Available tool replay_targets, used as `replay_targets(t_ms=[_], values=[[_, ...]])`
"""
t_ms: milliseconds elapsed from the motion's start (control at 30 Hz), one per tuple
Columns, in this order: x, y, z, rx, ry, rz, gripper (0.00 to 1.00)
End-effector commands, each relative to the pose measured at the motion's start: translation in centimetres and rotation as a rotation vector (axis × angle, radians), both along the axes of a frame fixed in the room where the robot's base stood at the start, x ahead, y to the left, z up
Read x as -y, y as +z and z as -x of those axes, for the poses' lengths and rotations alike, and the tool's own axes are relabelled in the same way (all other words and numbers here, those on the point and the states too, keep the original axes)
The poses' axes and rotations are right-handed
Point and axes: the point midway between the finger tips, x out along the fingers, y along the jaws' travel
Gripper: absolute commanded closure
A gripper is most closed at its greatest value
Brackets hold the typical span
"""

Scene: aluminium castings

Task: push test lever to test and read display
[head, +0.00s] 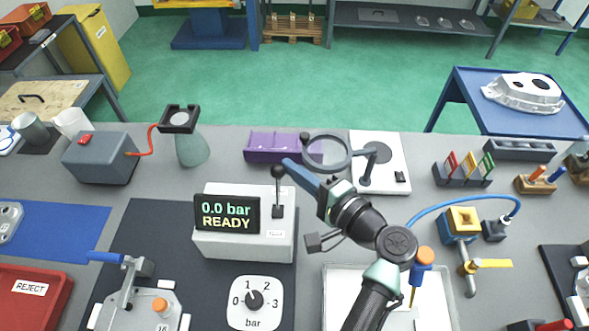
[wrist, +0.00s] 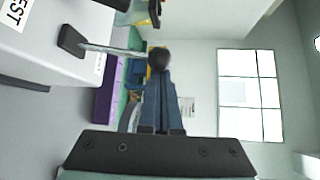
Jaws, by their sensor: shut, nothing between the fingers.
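The white test box (head: 245,232) stands on the dark mat, its black display (head: 227,214) reading "0.0 bar" and "READY". Its test lever (head: 278,190) stands about upright from a black slot on top, with a black ball knob (head: 278,171). My gripper (head: 288,163) is shut and empty, its blue fingertips just right of and level with the knob. In the wrist view the knob (wrist: 159,58) sits right at the tips of the shut fingers (wrist: 160,75); I cannot tell whether they touch. Part of a label ending in "EST" (wrist: 15,10) shows on the box.
A pressure dial (head: 254,301) marked 0 to 3 bar lies in front of the box, a clamp fixture (head: 135,295) to its left. A purple bin (head: 270,147) and a ring magnifier (head: 327,153) stand behind. A white tray (head: 335,290) lies under my arm.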

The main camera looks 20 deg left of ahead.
Motion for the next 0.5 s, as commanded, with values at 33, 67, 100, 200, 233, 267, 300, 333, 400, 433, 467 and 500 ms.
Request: replay_targets(t_ms=[33, 67, 100, 200, 233, 267, 300, 333, 400, 433, 467, 500], values=[[0.0, -0.1, 0.1, 0.008, -0.001, -0.001, 1.0], [0.1, -0.1, 0.1, 0.012, -0.001, -0.003, 1.0], [0.1, -0.1, 0.2, 0.019, -0.001, -0.005, 1.0], [0.1, 0.0, 0.3, 0.037, -0.001, -0.011, 1.0], [0.1, 0.0, 0.4, 0.042, -0.001, -0.013, 1.0], [0.2, 0.0, 0.4, 0.05, -0.001, -0.014, 1.0], [0.2, -0.1, 0.6, 0.061, -0.001, -0.016, 1.0], [0.2, -0.1, 0.7, 0.07, -0.001, -0.02, 1.0], [0.3, -0.2, 0.9, 0.097, -0.001, -0.027, 1.0], [0.4, -0.2, 1.1, 0.112, -0.001, -0.031, 1.0], [0.4, -0.2, 1.2, 0.128, -0.001, -0.037, 1.0], [0.5, -0.2, 1.4, 0.15, -0.001, -0.043, 1.0]])
